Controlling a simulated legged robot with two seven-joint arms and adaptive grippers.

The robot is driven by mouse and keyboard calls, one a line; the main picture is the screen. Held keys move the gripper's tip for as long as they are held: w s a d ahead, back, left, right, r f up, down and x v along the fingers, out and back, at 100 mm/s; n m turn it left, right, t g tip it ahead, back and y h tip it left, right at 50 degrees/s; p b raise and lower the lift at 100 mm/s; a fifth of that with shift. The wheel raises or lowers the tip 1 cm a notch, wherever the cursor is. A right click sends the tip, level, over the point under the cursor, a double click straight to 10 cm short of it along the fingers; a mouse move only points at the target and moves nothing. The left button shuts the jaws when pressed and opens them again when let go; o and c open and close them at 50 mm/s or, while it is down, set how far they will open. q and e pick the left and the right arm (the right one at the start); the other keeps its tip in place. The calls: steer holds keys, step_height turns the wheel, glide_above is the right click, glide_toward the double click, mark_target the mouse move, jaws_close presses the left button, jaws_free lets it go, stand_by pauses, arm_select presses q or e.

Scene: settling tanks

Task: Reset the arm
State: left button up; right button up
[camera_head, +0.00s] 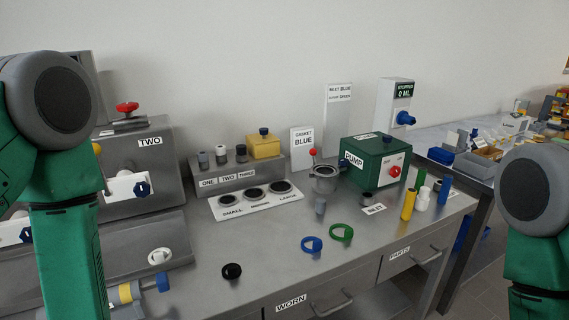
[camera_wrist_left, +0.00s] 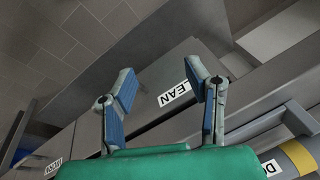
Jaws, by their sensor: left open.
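My left gripper (camera_wrist_left: 161,82) shows in the left wrist view with its two blue-padded fingers spread apart. Nothing is between the fingers. Beyond them is a grey front with a white label (camera_wrist_left: 174,94) reading "LEAN", its first letter cut off or hidden. In the head view my green and grey arm links stand at the left and right edges. Neither gripper shows in the head view, and my right gripper is in no view.
The steel bench (camera_head: 280,240) carries a green pump box (camera_head: 372,165), a white gasket tray (camera_head: 257,201), a blue ring (camera_head: 311,245), a green ring (camera_head: 341,233) and a black cap (camera_head: 232,271). Drawers with handles (camera_head: 332,307) line its front. A grey machine labelled TWO (camera_head: 150,165) stands at left.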

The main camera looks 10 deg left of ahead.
arm_select(q)
steer(key=s+d+f+m+g+h, duration=0.1)
steer(key=s+f, duration=0.2)
steer(key=s, duration=0.3)
steer(key=s+d+f+g+h, duration=0.1)
steer(key=s+f+h, duration=0.15)
steer(key=s, duration=0.35)
step_height(320, 180, down, 6)
steer(key=w+d+m+t+b, duration=0.1)
steer(key=w+d+b, duration=0.1)
steer(key=b, duration=0.4)
steer(key=shift+w+m+y, duration=0.15)
steer(key=shift+m+y, duration=0.15)
steer(key=shift+y, duration=0.05)
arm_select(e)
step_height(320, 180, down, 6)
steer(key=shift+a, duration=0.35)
arm_select(q)
steer(key=shift+w+d, duration=0.1)
steer(key=shift+d, duration=0.15)
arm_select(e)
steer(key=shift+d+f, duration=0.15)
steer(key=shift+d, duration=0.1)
arm_select(q)
steer(key=shift+a, duration=0.2)
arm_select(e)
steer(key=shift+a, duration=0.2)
